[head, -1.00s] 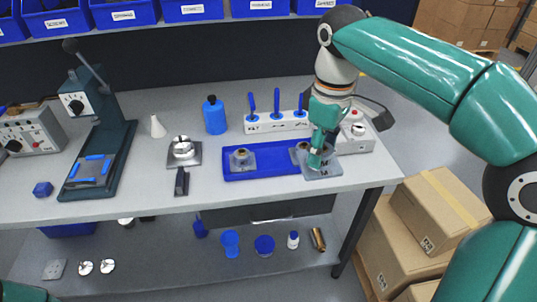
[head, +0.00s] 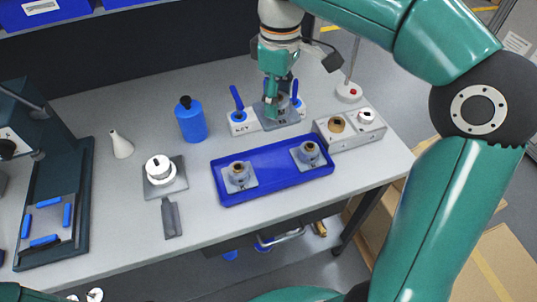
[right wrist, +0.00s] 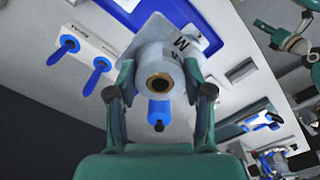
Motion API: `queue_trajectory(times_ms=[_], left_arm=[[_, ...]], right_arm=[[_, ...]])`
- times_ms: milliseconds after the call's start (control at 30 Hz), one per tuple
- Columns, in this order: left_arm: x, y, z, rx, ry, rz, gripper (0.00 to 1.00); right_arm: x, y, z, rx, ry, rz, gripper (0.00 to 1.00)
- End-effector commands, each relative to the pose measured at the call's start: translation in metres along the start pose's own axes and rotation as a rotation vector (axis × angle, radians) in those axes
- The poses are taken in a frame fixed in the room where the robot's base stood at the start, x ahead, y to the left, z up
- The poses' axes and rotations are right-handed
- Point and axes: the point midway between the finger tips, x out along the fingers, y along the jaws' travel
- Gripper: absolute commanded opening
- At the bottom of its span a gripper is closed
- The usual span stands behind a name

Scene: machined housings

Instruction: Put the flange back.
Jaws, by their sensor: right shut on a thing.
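My right gripper (head: 274,108) is shut on a flange, which has a grey square plate (head: 283,117) and a round hub. In the right wrist view, the gripper (right wrist: 163,95) has its fingers on both sides of the hub (right wrist: 159,84), which has a bronze-rimmed bore. Letters show on the plate. The held flange is in front of the grey tool holder in the head view and hides part of it. Two other flanges, one left (head: 240,180) and one right (head: 309,155), sit in the blue tray (head: 275,178).
A grey box (head: 352,132) with a brown ring and white knob stands right of the tray. Blue-handled tools stand in the holder (head: 239,127). The front right bench corner is clear.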

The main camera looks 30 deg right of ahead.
Motion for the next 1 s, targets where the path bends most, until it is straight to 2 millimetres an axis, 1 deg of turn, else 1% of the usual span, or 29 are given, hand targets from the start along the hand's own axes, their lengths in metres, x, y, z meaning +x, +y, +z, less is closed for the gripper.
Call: queue_trajectory(times_ms=[167, 400, 500, 600, 833, 1000], left_arm=[[0.007, -0.003, 0.0, 0.0, -0.001, 0.0, 0.39], [0.013, -0.005, 0.0, 0.0, 0.0, 0.0, 0.39], [0.014, -0.005, 0.0, 0.0, 0.0, 0.0, 0.39], [0.014, -0.005, 0.0, 0.0, 0.0, 0.0, 0.39], [0.015, -0.005, 0.0, 0.0, 0.0, 0.0, 0.39], [0.016, -0.006, 0.0, 0.0, 0.0, 0.0, 0.39]], right_arm=[[0.04, 0.0, 0.0, -0.001, -0.005, -0.002, 0.0], [0.103, -0.001, -0.001, -0.003, -0.005, -0.003, 0.0], [0.124, -0.001, -0.001, -0.004, -0.004, -0.002, 0.0], [0.139, -0.001, -0.001, -0.004, -0.003, -0.002, 0.0], [0.155, -0.001, -0.001, -0.003, -0.002, -0.001, 0.0], [0.179, -0.001, -0.002, -0.005, -0.003, -0.001, 0.0]])
